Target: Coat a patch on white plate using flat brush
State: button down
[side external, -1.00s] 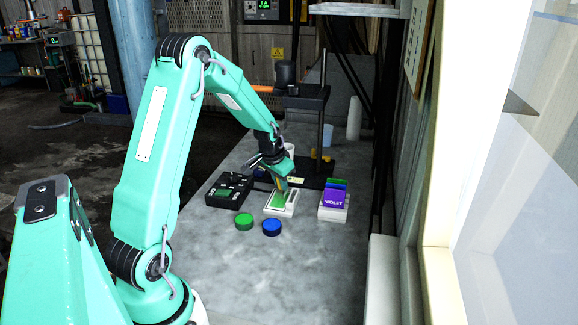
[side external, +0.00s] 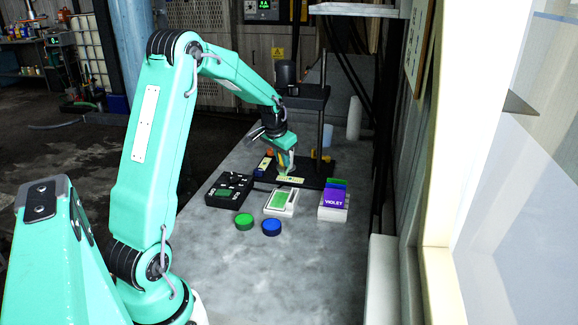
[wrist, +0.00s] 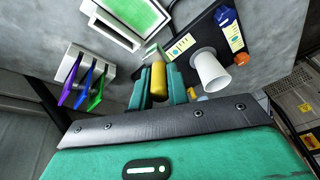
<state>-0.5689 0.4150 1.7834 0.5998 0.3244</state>
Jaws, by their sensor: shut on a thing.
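The white plate (side external: 269,207) lies on the grey bench with a green patch (side external: 281,200) on its face. In the wrist view its white rim (wrist: 104,22) is at the top, cut by the frame edge. My gripper (side external: 285,166) is behind the plate, over the black stand base, apart from the plate. In the wrist view my gripper (wrist: 158,82) is shut on the flat brush, whose yellow handle (wrist: 158,77) shows between the teal fingers. The brush's far end is small and partly hidden; I cannot tell what coating it carries.
A holder (side external: 332,213) with violet, blue and green cards stands right of the plate. A black control box (side external: 229,190) is left. A green cap (side external: 244,222) and blue cap (side external: 271,228) lie in front. A white cup (wrist: 210,72) and blue bottle (wrist: 228,25) are near my gripper.

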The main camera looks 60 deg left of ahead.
jog(key=shift+r, duration=0.8)
